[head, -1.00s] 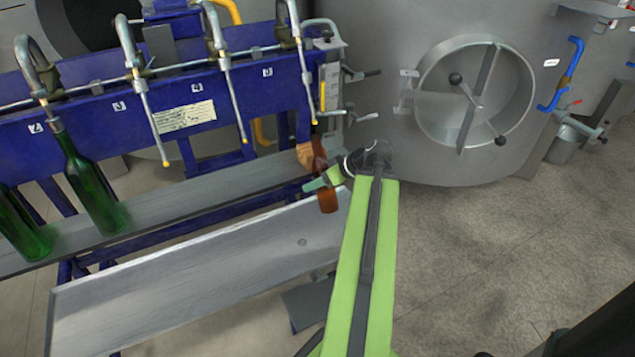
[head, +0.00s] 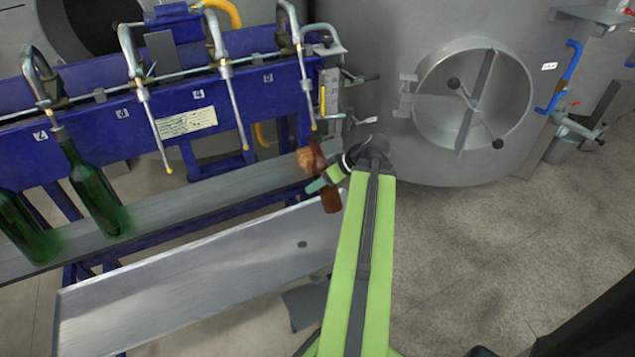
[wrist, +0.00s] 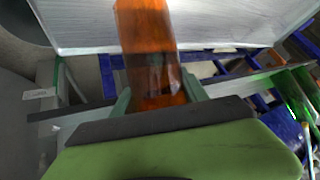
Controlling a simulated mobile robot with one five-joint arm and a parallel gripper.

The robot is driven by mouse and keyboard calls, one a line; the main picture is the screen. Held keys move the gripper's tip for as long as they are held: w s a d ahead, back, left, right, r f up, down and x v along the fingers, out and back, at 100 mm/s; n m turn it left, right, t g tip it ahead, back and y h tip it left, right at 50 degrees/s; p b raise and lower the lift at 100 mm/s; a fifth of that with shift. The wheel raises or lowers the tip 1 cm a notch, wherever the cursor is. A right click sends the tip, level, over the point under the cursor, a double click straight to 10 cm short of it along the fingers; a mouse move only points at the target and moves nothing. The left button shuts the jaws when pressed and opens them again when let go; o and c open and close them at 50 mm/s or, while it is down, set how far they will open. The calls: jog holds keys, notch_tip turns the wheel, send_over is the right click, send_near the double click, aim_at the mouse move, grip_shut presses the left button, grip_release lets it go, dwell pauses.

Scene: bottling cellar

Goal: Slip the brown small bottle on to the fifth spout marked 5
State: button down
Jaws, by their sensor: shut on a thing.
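The brown small bottle (head: 330,199) is in my gripper (head: 322,184), which is shut on its body. The bottle leans slightly, its neck up and to the left. The fifth spout (head: 304,88) is the rightmost one, beside the label 5 (head: 268,77). Its yellow tip shows just above the bottle's mouth; I cannot tell whether they line up in depth. In the wrist view, the bottle's brown glass (wrist: 148,50) stands between the two green fingers; its mouth is out of that view.
Green bottles (head: 94,190) stand on the grey shelf (head: 190,196) at the left, one under the spout marked 2. Spouts 3 and 4 hang free. A tan object (head: 305,160) shows beside the brown bottle. A steel tank (head: 430,150) stands behind at the right.

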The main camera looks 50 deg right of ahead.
jog(key=w+r, duration=0.1)
jog(key=w+d+r+t, duration=0.1)
jog(key=shift+w+r, duration=0.15)
jog(key=shift+r, duration=0.15)
jog(key=shift+s+d+r, duration=0.2)
jog(key=shift+s+r, duration=0.05)
jog(key=shift+s, duration=0.4)
jog(key=shift+s+a+r+t+h, duration=0.2)
jog(key=shift+s+r+t+h, duration=0.1)
jog(key=shift+w+f, duration=0.15)
jog(key=shift+f, duration=0.05)
jog(key=shift+a, duration=0.1)
jog(key=shift+a+f, duration=0.2)
jog(key=shift+a, duration=0.05)
